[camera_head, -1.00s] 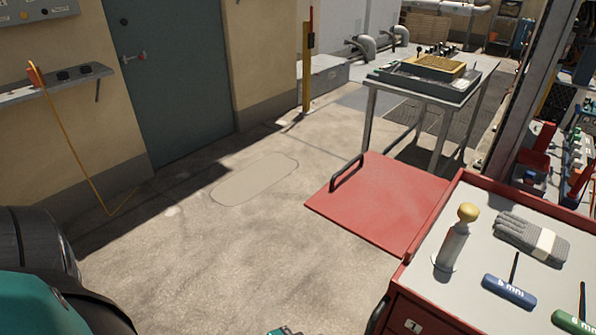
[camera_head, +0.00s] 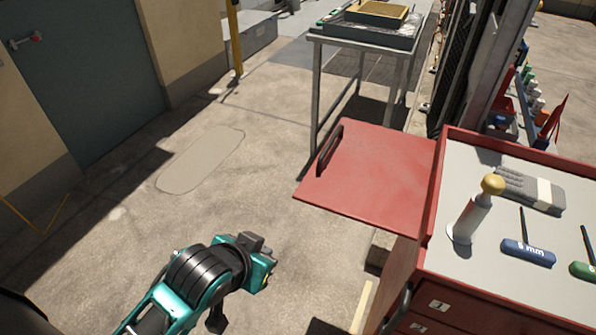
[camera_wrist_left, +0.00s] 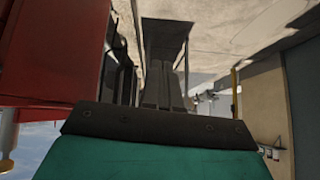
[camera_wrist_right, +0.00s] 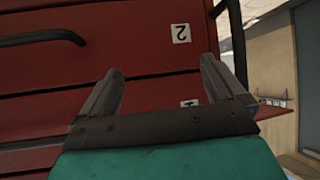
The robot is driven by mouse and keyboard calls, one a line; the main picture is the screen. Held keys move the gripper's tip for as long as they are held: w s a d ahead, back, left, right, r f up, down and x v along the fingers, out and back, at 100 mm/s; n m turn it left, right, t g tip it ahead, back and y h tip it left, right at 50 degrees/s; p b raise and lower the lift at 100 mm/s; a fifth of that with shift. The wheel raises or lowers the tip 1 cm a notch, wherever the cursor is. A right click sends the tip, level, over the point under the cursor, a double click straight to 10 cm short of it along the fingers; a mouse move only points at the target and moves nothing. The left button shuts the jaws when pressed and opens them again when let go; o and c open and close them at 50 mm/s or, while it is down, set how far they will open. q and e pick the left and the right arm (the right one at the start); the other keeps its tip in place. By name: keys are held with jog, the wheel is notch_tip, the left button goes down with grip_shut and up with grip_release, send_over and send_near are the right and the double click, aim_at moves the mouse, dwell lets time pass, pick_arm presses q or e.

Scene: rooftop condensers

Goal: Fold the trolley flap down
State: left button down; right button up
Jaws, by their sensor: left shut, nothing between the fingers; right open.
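The trolley (camera_head: 436,262) is a red drawer cabinet with a pale top, at the lower right of the head view. Its red flap (camera_head: 372,180) sticks out level from the left side, with a dark handle (camera_head: 330,150) near its outer edge. My left gripper (camera_head: 262,268) is shut and empty, apart from the flap, to its lower left in the picture. Its closed fingers (camera_wrist_left: 165,85) show in the left wrist view, with the red trolley at the left. My right gripper (camera_wrist_right: 158,70) is open and empty in front of the red drawer fronts; the head view does not show it.
On the trolley top are a yellow-knobbed cylinder (camera_head: 474,214), grey gloves (camera_head: 530,188) and a blue-handled 6 mm tool (camera_head: 528,252). A metal table (camera_head: 317,90) stands behind the flap. The concrete floor left of the flap is clear.

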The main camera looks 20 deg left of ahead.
pick_arm(q)
jog(key=w+d+r+t+h, duration=0.1)
jog(key=w+d+r+t, duration=0.1)
jog(key=w+r+t, duration=0.5)
jog(key=w+d+r+t+h, duration=0.2)
jog(key=w+d+r+t, duration=0.1)
jog(key=w+r, duration=0.65)
jog(key=d+r+m+g+h, duration=0.1)
jog(key=d+r+m+h, duration=0.85)
jog(key=r+h, duration=0.25)
jog(key=m+g+y, duration=0.8)
jog(key=g+y, duration=0.4)
jog(key=g, duration=0.5)
send_near(301, 184)
jog(key=shift+n, duration=0.25)
jog(key=b+x, duration=0.1)
jog(key=x, duration=0.5)
jog(key=shift+f, duration=0.3)
